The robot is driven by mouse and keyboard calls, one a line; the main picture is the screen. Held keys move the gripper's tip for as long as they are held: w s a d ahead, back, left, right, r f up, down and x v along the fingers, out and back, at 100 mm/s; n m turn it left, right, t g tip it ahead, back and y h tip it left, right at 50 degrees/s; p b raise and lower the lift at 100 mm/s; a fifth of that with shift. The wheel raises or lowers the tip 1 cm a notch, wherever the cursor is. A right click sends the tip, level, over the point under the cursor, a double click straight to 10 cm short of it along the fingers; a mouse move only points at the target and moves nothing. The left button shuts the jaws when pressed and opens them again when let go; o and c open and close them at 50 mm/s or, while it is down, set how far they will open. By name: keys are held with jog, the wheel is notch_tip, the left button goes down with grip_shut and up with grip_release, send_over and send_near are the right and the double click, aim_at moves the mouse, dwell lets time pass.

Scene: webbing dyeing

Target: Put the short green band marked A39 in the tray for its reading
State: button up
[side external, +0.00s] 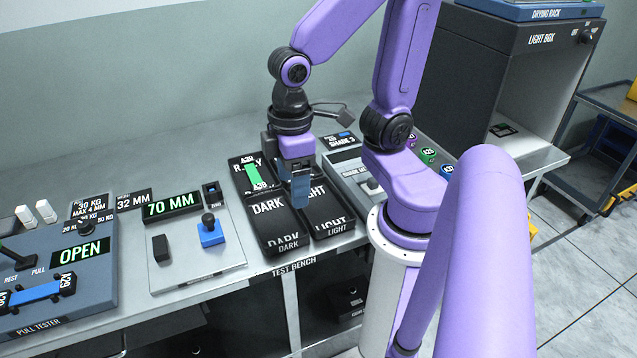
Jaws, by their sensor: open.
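The short green band (253,174) lies in the black tray at the back left, whose label is partly covered and reads "R...Y" (238,170). The band's dark end tags carry small white markings that look like A39. In front of it is the black tray marked DARK (280,241), and to the right the black tray marked LIGHT (332,228). Both look empty where visible. My gripper (300,190) points down over the trays, just right of the green band and apart from it. It is open, with nothing seen between its blue fingers, and hides part of the tray area behind.
A pull tester (95,290) showing OPEN holds a blue band (35,293) at the left. A gauge plate (195,262) with a 70 MM display (171,207) stands between it and the trays. A shade meter (350,170) is right of the trays, a light box (480,85) beyond.

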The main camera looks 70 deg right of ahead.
jog(key=s+n, duration=0.4)
jog(key=s, duration=0.1)
jog(key=shift+a+r, duration=0.15)
jog(key=shift+r, duration=0.05)
dwell(1.0)
